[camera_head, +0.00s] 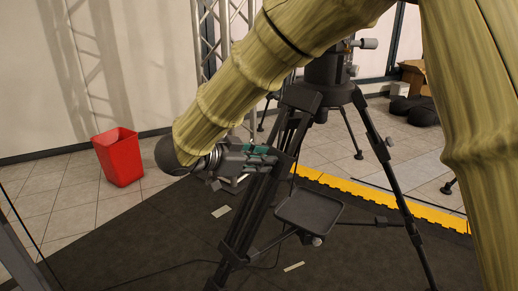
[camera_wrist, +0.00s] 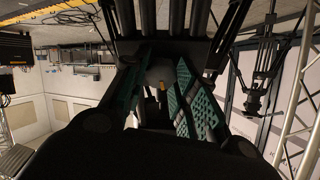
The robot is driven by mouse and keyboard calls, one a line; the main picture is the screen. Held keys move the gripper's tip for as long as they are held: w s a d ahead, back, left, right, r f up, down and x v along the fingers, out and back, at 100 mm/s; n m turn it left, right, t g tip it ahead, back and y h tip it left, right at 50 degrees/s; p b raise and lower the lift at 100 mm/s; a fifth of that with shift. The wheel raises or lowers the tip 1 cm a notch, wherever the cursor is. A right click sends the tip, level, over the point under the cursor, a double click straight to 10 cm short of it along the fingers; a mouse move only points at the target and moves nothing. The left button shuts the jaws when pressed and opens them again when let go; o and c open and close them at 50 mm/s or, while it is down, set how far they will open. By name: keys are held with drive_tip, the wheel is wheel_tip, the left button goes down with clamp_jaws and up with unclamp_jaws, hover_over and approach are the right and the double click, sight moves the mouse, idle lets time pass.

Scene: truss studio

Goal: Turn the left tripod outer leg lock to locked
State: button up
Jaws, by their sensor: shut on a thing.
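The black tripod (camera_head: 247,215) stands in the middle of the head view, its near leg slanting down to the left. My gripper (camera_head: 268,158), with green finger pads, is at the upper part of that leg. In the wrist view my gripper (camera_wrist: 163,100) has one pad on each side of a dark part of the leg, the outer leg lock (camera_wrist: 158,72), and is shut on it. A small brass-coloured piece (camera_wrist: 162,87) shows between the pads. In the head view the lock is hidden by my gripper, and its turn position cannot be told.
A small dark tray (camera_head: 309,208) sits between the tripod legs. A red bin (camera_head: 117,158) stands at the left by the wall. A metal truss (camera_head: 208,40) rises behind. A yellow edging strip (camera_head: 385,200) borders the dark mat, and a cable lies on the mat.

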drive_tip(key=m+p, duration=0.2)
drive_tip(key=m, duration=0.1)
drive_tip(key=m+g+p, duration=0.1)
drive_tip(key=m+p, duration=0.2)
drive_tip(key=shift+a+r, duration=0.1)
drive_tip(key=shift+r, duration=0.1)
drive_tip(key=m+g+p, duration=0.1)
drive_tip(key=m+p, duration=0.1)
drive_tip(key=m, duration=0.3)
drive_tip(key=shift+f+m+p, duration=0.15)
drive_tip(key=shift+m+p, duration=0.15)
drive_tip(key=o, duration=0.9)
drive_tip(key=shift+o, duration=0.5)
drive_tip(key=v, duration=1.1)
drive_tip(key=shift+s+a+r, duration=0.15)
drive_tip(key=shift+a+r, duration=0.05)
drive_tip(key=shift+a, duration=0.1)
